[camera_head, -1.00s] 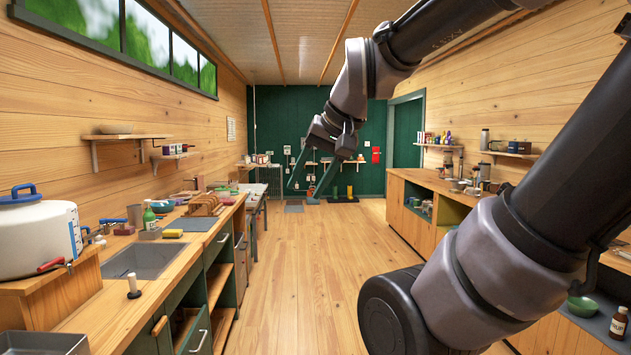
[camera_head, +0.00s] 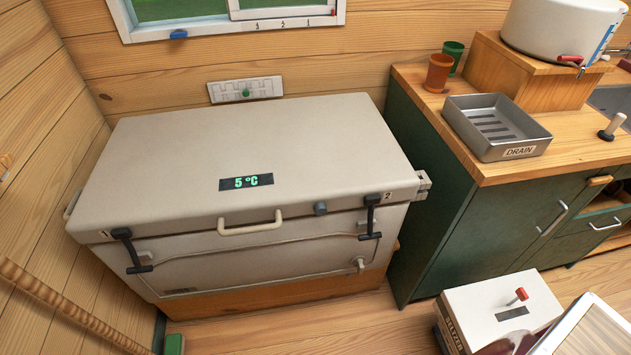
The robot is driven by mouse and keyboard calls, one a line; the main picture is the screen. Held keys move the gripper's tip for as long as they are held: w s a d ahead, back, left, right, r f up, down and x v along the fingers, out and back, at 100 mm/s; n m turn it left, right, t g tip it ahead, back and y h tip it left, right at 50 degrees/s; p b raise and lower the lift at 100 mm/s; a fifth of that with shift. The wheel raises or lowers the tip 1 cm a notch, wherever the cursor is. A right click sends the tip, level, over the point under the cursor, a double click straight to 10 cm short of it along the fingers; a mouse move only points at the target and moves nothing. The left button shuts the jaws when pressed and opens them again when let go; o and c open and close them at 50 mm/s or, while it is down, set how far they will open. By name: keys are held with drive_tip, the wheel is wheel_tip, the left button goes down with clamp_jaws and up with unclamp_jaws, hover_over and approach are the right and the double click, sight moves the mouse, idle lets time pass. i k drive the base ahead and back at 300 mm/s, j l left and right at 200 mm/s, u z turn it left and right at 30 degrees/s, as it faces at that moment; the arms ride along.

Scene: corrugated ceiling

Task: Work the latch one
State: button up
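A large white chest cooler (camera_head: 250,160) stands against the wooden wall in the head view, its lid down and a green "5 °C" display on top. Latch one (camera_head: 131,250) is a black latch at the front left corner, beside the number 1, hanging down over the front. A second black latch (camera_head: 371,216) hangs at the front right, beside the number 2. A cream handle (camera_head: 250,224) sits on the lid's front edge between them. My gripper is not in this view.
A green cabinet with a wooden top (camera_head: 480,177) stands close to the cooler's right side, holding a metal drain tray (camera_head: 497,127). A white box with a red-tipped lever (camera_head: 499,310) stands at the lower right. Wooden floor shows before the cooler.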

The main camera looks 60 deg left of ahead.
sight(124, 234)
drive_tip(key=u, duration=3.65)
